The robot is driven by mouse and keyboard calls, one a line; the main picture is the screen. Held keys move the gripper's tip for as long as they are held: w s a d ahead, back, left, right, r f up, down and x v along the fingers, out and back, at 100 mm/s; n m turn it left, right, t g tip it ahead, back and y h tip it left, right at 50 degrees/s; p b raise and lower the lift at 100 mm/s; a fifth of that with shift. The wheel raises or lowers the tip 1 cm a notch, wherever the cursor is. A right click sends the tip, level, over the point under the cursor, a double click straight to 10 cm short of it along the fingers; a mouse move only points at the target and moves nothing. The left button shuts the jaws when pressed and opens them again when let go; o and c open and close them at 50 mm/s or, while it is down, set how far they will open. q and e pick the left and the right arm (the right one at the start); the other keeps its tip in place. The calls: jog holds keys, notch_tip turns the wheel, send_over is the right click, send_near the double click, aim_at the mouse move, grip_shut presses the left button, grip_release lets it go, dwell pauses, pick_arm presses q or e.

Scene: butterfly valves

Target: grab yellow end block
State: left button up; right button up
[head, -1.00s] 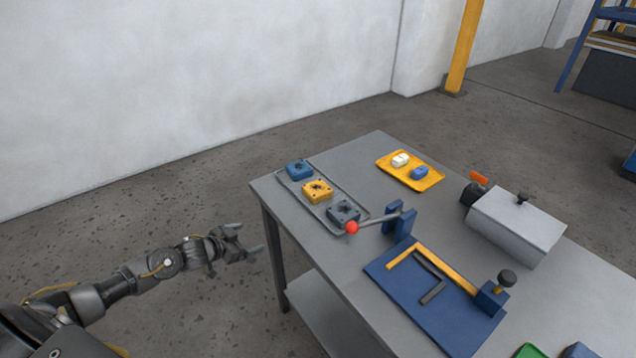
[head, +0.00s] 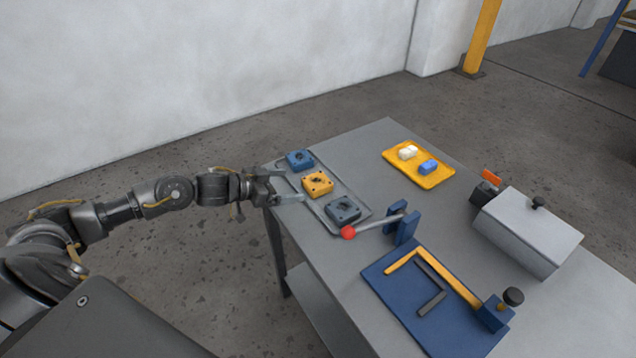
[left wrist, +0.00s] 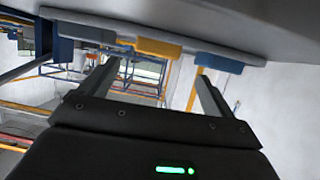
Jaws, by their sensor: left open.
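The yellow end block (head: 317,184) sits in the middle of a grey tray (head: 357,219), between a blue block (head: 299,160) and a dark grey-blue block (head: 343,209). Each block has a round hole in its top. My left gripper (head: 290,185) is open and empty at the table's left edge, just left of the yellow block and pointing at it. In the left wrist view the yellow block (left wrist: 158,48) shows beyond and between the open fingers (left wrist: 155,72), with a gap left to it. My right gripper is not in view.
A lever with a red knob (head: 348,232) stands right of the tray on a blue bracket (head: 405,226). A yellow tray (head: 433,179), a grey box (head: 528,231) and a blue fixture plate (head: 385,275) are farther right. Bare tabletop lies behind the grey tray.

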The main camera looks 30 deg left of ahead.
aim_at(310, 183)
pick_arm(q)
jog(key=shift+w+d+f, duration=0.25)
jog(key=shift+w+d, duration=0.05)
jog(key=shift+w, duration=0.25)
jog(key=shift+w+d, duration=0.15)
jog(key=shift+d, duration=0.1)
jog(key=p+x, duration=0.1)
jog(key=x, duration=0.4)
jog(key=shift+d+f, duration=0.15)
jog(key=shift+f, duration=0.1)
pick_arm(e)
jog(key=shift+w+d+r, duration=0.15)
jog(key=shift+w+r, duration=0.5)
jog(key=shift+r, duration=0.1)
pick_arm(q)
jog(key=shift+c, duration=0.3)
jog(key=c, duration=1.3)
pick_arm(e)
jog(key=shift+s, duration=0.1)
pick_arm(q)
jog(key=shift+o, duration=0.2)
jog(key=shift+r, duration=0.2)
